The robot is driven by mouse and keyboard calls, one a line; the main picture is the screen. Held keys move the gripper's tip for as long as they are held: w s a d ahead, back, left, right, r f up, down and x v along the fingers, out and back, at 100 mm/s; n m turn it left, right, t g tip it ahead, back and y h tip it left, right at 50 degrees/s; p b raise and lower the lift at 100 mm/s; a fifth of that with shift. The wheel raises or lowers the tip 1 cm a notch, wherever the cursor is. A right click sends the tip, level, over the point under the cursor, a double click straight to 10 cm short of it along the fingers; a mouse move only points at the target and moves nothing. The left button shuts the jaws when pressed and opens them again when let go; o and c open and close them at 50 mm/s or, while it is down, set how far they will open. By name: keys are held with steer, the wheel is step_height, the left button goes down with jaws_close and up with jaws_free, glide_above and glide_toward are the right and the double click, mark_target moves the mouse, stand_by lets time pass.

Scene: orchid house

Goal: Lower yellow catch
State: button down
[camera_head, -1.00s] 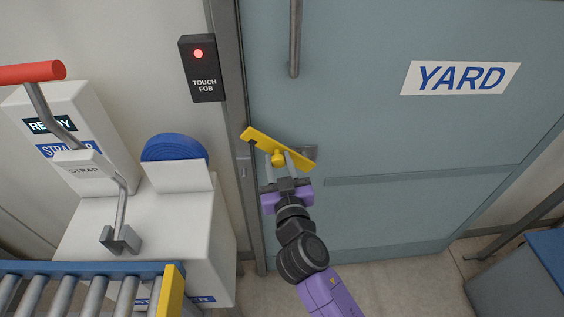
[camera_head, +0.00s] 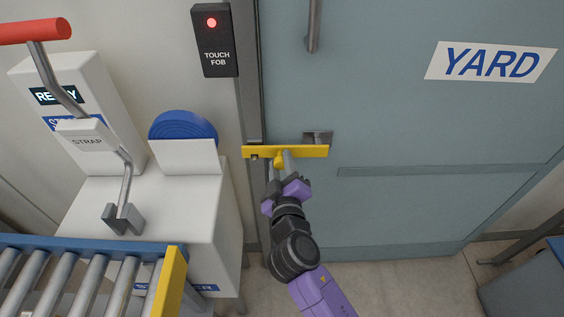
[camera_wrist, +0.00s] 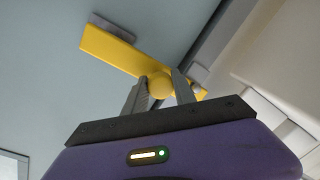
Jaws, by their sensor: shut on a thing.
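The yellow catch (camera_head: 308,151) is a flat bar with a round knob, on the grey-blue door marked YARD. In the head view it lies about level, its left end across the door frame. The wrist view also shows the catch (camera_wrist: 108,50), with its knob (camera_wrist: 160,84) between the fingers. My gripper (camera_head: 280,164) is shut on the knob of the catch. A small grey bracket (camera_head: 318,137) shows behind the bar.
A black TOUCH FOB box (camera_head: 216,42) with a red light is on the wall left of the door (camera_head: 400,120). A vertical handle (camera_head: 314,25) is above the catch. A white strapping machine (camera_head: 150,215) and a roller conveyor (camera_head: 80,280) stand at the left.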

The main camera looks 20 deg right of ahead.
steer(key=shift+a+f, duration=0.15)
steer(key=shift+f, duration=0.15)
steer(key=c, duration=1.1)
jaws_free()
steer(key=shift+o, duration=0.2)
steer(key=shift+r, duration=0.1)
steer(key=shift+s, duration=0.1)
steer(key=b+v, duration=0.1)
steer(key=v, duration=0.6)
steer(key=shift+s, duration=0.3)
